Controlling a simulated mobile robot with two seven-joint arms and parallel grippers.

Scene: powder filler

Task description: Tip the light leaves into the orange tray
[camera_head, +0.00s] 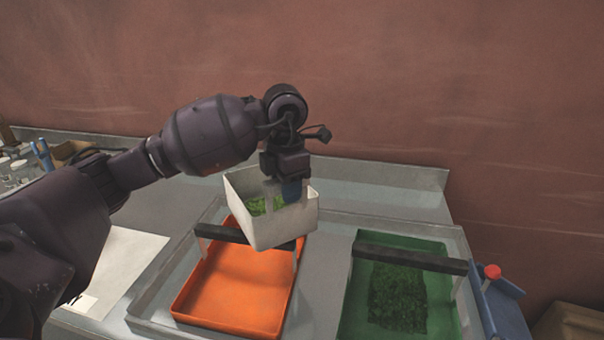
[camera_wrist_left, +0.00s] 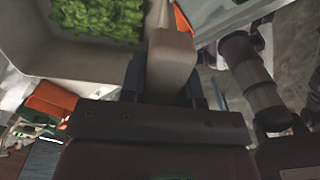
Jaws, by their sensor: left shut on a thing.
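My left gripper (camera_head: 284,190) is shut on the wall of a white square container (camera_head: 282,226). The container is held above the back part of the orange tray (camera_head: 235,290) and looks slightly tilted. Light green leaves (camera_head: 262,205) lie inside it. In the left wrist view the leaves (camera_wrist_left: 100,18) sit in the container (camera_wrist_left: 75,62), with my gripper (camera_wrist_left: 172,55) at its wall. The visible floor of the orange tray is bare; its back part is hidden by the container. My right gripper is not in view.
A green tray (camera_head: 350,318) with dark green leaves (camera_head: 398,297) stands to the right. Black bars (camera_head: 412,258) cross both trays. A blue device with a red knob (camera_head: 492,271) is at the far right. White paper (camera_head: 125,265) and small bottles (camera_head: 15,170) are at left.

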